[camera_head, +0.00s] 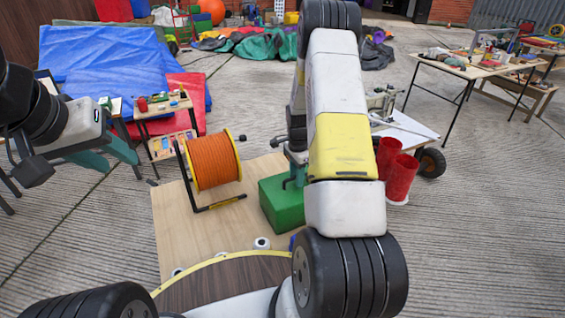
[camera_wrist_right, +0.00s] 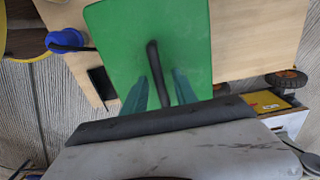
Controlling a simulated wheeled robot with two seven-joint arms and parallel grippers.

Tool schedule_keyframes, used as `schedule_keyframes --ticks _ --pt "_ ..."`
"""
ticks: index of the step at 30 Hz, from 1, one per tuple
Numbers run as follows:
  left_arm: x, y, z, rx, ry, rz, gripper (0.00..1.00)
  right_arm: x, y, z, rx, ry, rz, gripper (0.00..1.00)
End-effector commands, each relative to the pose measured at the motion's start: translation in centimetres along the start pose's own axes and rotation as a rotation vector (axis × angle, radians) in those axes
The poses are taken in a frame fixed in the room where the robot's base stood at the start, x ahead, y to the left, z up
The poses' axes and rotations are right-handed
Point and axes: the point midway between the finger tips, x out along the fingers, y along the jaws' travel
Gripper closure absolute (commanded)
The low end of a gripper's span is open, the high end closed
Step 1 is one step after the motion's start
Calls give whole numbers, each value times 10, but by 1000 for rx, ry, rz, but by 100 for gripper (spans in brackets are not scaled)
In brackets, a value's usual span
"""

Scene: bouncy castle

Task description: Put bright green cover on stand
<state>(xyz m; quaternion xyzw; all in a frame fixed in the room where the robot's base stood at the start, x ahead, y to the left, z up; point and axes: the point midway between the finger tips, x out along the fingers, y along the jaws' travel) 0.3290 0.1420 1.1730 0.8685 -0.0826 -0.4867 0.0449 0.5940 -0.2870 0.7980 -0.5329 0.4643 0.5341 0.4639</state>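The bright green cover (camera_head: 283,208) is a box-like piece on the plywood board (camera_head: 178,235). In the right wrist view its flat green face (camera_wrist_right: 115,30) has a black strap-like handle (camera_wrist_right: 152,60). My right gripper (camera_head: 293,178) is over the cover, partly hidden by my arm. In the wrist view its teal fingers (camera_wrist_right: 160,85) are apart, one on each side of the handle, with green showing between. My left gripper (camera_head: 122,166) is at the left, its teal fingers apart and empty, well away from the cover. I cannot tell which thing is the stand.
An orange cable reel (camera_head: 213,161) in a black frame stands on the board left of the cover. Red cylinders (camera_head: 402,177) stand to the right. A small blue object (camera_wrist_right: 66,40) lies beside the cover. A small wooden table (camera_head: 165,107) is behind.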

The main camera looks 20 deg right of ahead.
Motion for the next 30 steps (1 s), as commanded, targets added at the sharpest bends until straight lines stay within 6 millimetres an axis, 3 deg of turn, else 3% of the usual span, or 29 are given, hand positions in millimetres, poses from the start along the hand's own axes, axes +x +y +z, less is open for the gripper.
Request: schedule_keyframes --ticks 12,23,26,30 --pt "0 0 0 0 0 0 64 -82 -1 0 -1 1 -5 66" --pt "0 0 0 0 0 0 64 -128 1 3 -23 -2 -14 66" --pt "0 0 0 0 0 0 64 -159 6 15 -100 -7 -53 66" --pt "0 0 0 0 0 0 64 -224 28 44 -303 -7 -147 66"
